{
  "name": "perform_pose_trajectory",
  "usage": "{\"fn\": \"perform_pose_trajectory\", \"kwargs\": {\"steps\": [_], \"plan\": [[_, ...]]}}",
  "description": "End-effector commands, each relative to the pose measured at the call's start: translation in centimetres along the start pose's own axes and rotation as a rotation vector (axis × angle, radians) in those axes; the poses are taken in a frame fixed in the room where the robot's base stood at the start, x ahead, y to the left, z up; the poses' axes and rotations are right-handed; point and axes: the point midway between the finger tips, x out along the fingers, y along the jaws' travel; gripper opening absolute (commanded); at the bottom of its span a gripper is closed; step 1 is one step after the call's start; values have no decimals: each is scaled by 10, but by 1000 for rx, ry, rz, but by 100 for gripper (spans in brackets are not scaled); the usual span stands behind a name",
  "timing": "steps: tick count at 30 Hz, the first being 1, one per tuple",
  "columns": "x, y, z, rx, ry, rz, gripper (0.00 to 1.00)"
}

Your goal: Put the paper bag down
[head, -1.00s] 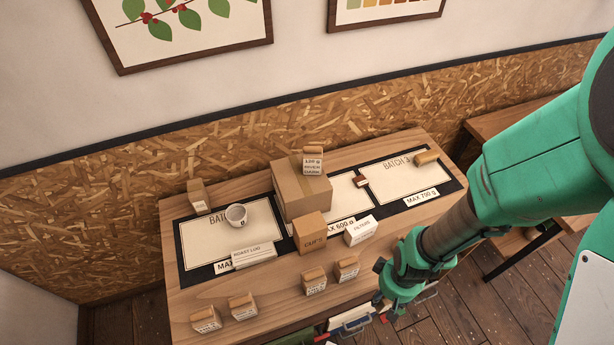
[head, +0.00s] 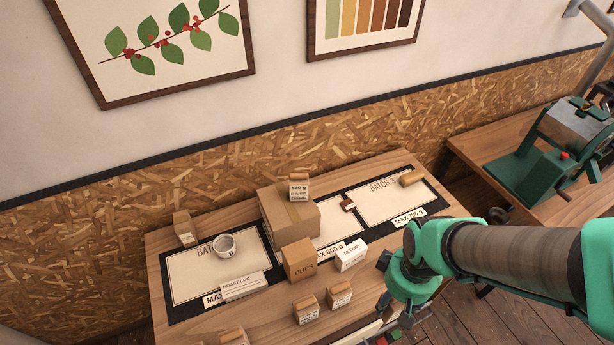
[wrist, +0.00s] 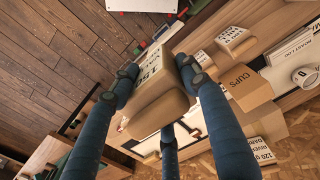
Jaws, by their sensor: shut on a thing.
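The paper bag (wrist: 160,100), kraft brown with a white label, is held between the blue fingers of my gripper (wrist: 157,82) in the wrist view. The label is only partly readable. Other labelled paper bags stand on the table: two at the front (head: 307,310) (head: 339,295), one at the back left (head: 184,229), one on the large carton (head: 290,222). Another lies on the Batch 3 area (head: 378,205).
The wooden table (head: 272,318) also bears a CUPS box (head: 300,260), a FILTERS box (head: 350,255), a white cup (head: 224,245) and a roast log sign (head: 243,286). A green machine (head: 550,150) stands on a second table at right. Batch 3 has bare room.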

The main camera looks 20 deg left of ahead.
Motion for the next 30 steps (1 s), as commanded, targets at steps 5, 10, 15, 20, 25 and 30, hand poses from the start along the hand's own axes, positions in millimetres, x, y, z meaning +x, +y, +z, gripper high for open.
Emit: {"fn": "perform_pose_trajectory", "kwargs": {"steps": [5,10,15,20,25,30], "plan": [[-16,0,-2,-1,2,1,16],[-19,-1,-26,-2,1,0,16],[-22,-3,-51,-2,0,0,16],[-25,-7,-82,-3,1,0,16],[-28,-19,-131,-5,-1,0,16],[-29,-43,-195,-6,0,0,16]]}}
